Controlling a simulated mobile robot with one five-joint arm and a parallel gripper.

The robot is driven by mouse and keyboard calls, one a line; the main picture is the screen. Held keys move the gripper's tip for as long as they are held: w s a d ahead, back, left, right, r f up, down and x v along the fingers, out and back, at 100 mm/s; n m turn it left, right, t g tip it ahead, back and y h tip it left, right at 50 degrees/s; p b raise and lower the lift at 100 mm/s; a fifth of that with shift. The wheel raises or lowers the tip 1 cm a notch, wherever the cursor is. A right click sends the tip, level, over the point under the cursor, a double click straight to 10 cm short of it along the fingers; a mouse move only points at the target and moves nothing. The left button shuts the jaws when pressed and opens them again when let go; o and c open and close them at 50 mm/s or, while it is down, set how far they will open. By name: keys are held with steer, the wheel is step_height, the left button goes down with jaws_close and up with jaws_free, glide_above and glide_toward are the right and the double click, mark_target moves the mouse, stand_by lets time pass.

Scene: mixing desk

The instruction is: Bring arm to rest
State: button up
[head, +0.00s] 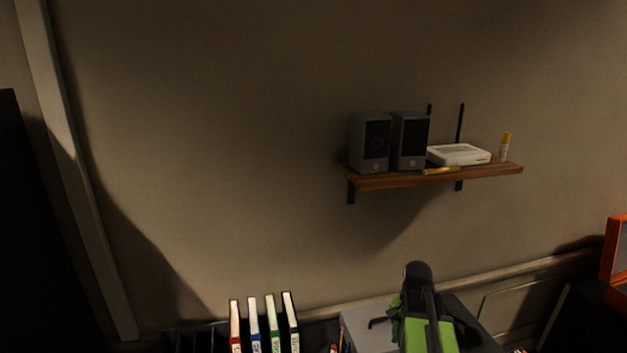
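A green and black jointed shape, which looks like the end of my arm with my gripper (418,280), rises from the bottom edge, right of the middle. Its dark rounded tip stands in front of the wall, below the shelf. I cannot make out two separate fingertips or anything held. The rest of the arm is cut off by the frame.
A wooden wall shelf (440,177) carries two grey speakers (369,143) (410,141), a white router (459,154) and a yellow-capped tube (505,147). Several binders (272,323) stand at the bottom. A grey box (365,327) sits beside the green shape. An orange-framed object (612,255) is far right.

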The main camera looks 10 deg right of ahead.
steer(key=w+a+f+n, duration=0.1)
steer(key=a+n, duration=1)
steer(key=a, duration=1.4)
steer(key=shift+b, duration=0.4)
steer(key=shift+c, duration=0.4)
